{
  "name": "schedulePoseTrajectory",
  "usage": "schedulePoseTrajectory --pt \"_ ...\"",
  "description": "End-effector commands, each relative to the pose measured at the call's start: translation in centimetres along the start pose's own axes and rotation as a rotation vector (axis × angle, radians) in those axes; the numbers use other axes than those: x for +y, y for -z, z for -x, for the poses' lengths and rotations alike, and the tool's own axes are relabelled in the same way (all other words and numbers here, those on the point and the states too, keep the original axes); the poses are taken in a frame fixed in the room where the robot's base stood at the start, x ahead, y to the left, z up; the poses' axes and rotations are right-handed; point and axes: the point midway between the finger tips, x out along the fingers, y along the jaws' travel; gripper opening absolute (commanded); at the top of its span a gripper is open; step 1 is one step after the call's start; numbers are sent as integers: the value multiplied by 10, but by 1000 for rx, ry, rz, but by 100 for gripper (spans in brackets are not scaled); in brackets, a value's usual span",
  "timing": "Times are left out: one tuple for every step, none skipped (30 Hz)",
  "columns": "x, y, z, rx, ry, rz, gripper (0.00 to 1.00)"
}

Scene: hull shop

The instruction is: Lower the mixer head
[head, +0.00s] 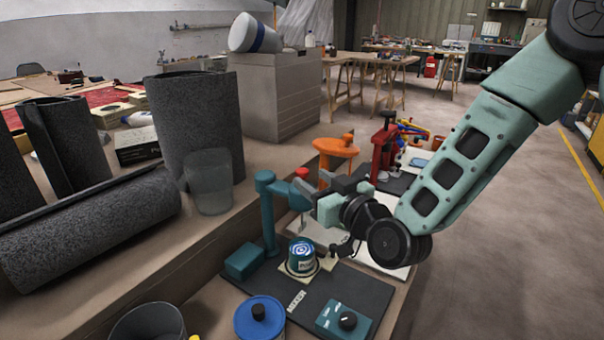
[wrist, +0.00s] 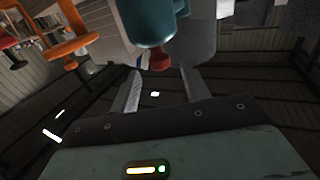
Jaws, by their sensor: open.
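The mixer's teal post (head: 268,215) stands on a dark mat, and its head (head: 288,188) reaches right from the top, raised above the can. A red knob (head: 301,172) shows at the head's end. In the wrist view the teal head (wrist: 150,20) and red knob (wrist: 158,60) are close ahead, the knob roughly between the fingertips. My gripper (head: 312,190) is open beside the head; its fingers also show in the wrist view (wrist: 160,80). I cannot tell whether they touch the knob. A teal can (head: 302,257) stands on a pale pad below.
A teal box with a black knob (head: 342,319) and a blue-lidded tub (head: 259,318) are at the front. An orange item (head: 337,148) and a red tool (head: 385,150) stand behind. Floor is open at right.

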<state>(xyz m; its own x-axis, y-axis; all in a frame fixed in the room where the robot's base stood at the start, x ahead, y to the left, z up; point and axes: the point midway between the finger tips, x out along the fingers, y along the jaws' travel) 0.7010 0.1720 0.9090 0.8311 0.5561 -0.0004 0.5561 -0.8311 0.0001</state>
Motion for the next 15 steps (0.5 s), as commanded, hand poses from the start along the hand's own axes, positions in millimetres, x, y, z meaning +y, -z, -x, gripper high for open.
schedulePoseTrajectory --pt "0 1 -10 3 0 -2 46" --pt "0 1 -15 2 0 -2 46" --pt "0 1 -22 2 0 -3 46" --pt "0 0 -26 2 0 -3 46" --pt "0 0 -31 2 0 -2 46" --pt "0 0 -35 2 0 -2 46" --pt "0 0 -39 2 0 -1 46" --pt "0 0 -41 1 0 -1 46" --pt "0 0 -44 0 0 -1 46" --pt "0 0 -46 1 0 -1 46" --pt "0 0 -48 1 0 0 46" --pt "0 0 -49 1 0 0 46" --pt "0 0 -50 1 0 0 46" --pt "0 0 -50 1 0 0 46" --pt "0 0 -51 1 1 0 46"
